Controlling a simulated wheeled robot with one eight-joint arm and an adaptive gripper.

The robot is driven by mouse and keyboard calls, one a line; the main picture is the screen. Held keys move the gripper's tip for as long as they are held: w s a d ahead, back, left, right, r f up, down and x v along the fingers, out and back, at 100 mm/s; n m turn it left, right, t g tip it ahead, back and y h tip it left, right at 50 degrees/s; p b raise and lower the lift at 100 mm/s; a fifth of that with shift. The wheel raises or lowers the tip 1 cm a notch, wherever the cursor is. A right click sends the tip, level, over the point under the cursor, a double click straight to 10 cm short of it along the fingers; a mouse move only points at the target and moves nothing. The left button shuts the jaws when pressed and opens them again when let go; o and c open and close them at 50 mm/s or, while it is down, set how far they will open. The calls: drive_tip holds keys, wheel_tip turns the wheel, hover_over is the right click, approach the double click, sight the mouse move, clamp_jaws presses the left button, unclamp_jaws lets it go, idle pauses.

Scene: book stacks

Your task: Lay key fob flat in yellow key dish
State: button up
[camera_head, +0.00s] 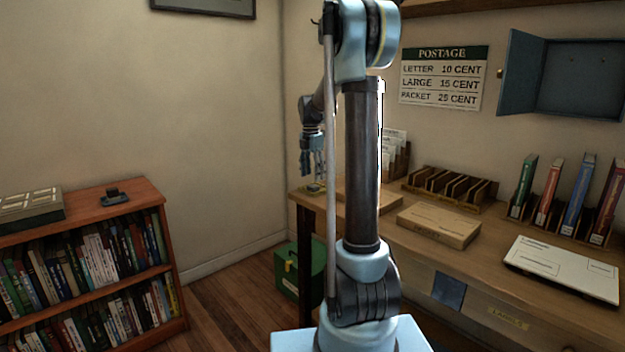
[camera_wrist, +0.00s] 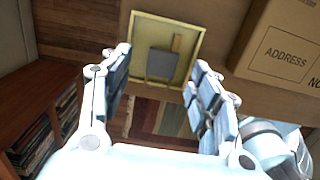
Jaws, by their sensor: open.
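The yellow key dish (camera_wrist: 151,29) is a shallow square tray with a yellow rim, seen from above in the wrist view. A flat grey piece with a brown strip, which looks like the key fob (camera_wrist: 161,65), lies inside the dish and appears flat. My gripper (camera_wrist: 161,59) is open, with its fingers on either side of the fob and apart from it. In the head view my gripper (camera_head: 312,172) points down above the left end of the desk. The dish (camera_head: 315,188) shows there only as a small yellow patch below the fingers.
A cardboard parcel (camera_wrist: 285,48) lies to the right of the dish on the desk (camera_head: 410,240). A wooden sorter (camera_head: 450,186) and another parcel (camera_head: 438,225) stand farther right. A bookcase (camera_head: 90,265) is at left, and a green box (camera_head: 287,270) sits on the floor.

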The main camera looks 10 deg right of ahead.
sight(312, 185)
wheel_tip(312, 185, up, 10)
drive_tip(key=shift+a+f, duration=0.15)
drive_tip(key=shift+a, duration=0.1)
drive_tip(key=shift+s, duration=0.1)
idle(0.4)
drive_tip(key=s+d+f+m+t, duration=0.1)
drive_tip(key=s+f+m, duration=0.2)
drive_tip(key=s+m, duration=0.55)
drive_tip(key=s+f+m, duration=0.2)
drive_tip(key=s+m, duration=0.1)
drive_tip(key=s, duration=1)
drive_tip(key=s+f+m+t, duration=0.1)
drive_tip(key=s+f+m, duration=1.2)
drive_tip(key=s+f, duration=0.4)
drive_tip(key=shift+s+d+y, duration=0.2)
drive_tip(key=shift+s+y, duration=0.1)
drive_tip(key=shift+s, duration=0.6)
